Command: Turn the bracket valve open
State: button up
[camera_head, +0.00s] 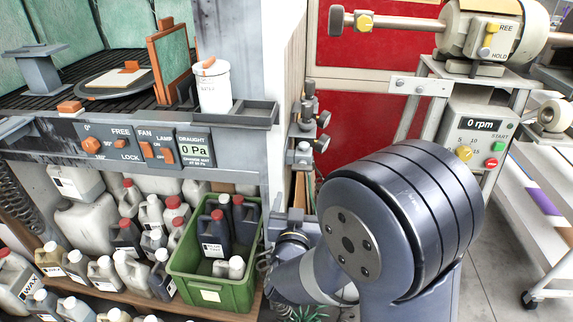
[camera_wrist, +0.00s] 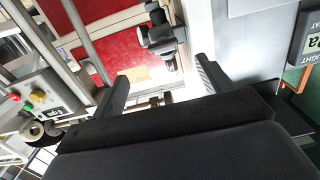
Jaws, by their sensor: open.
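A dark grey bracket with several round knobs (camera_head: 308,130) is fixed at the wall edge, between the hood and the red panel. It carries the likely valve, but I cannot tell which knob that is. In the wrist view a grey bracket part with knobs (camera_wrist: 160,38) shows just beyond the fingertips. My gripper (camera_wrist: 162,72) is open, with its two dark fingers apart. A small brassy piece (camera_wrist: 160,98) shows in the gap between the fingers; I cannot tell whether it touches them. In the head view my arm hides most of the gripper.
A green crate of bottles (camera_head: 212,285) stands below the hood ledge, left of my arm. A grey ledge (camera_head: 245,115) holding a white canister (camera_head: 213,85) juts out left of the bracket. The buffing motor (camera_head: 495,35) and its control box (camera_head: 480,135) stand at the right.

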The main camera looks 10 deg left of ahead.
aim_at(302, 170)
jog(key=w, duration=1.1)
jog(key=shift+r, duration=0.25)
jog(key=shift+c, duration=0.2)
jog(key=c, duration=0.9)
jog(key=shift+c, duration=0.2)
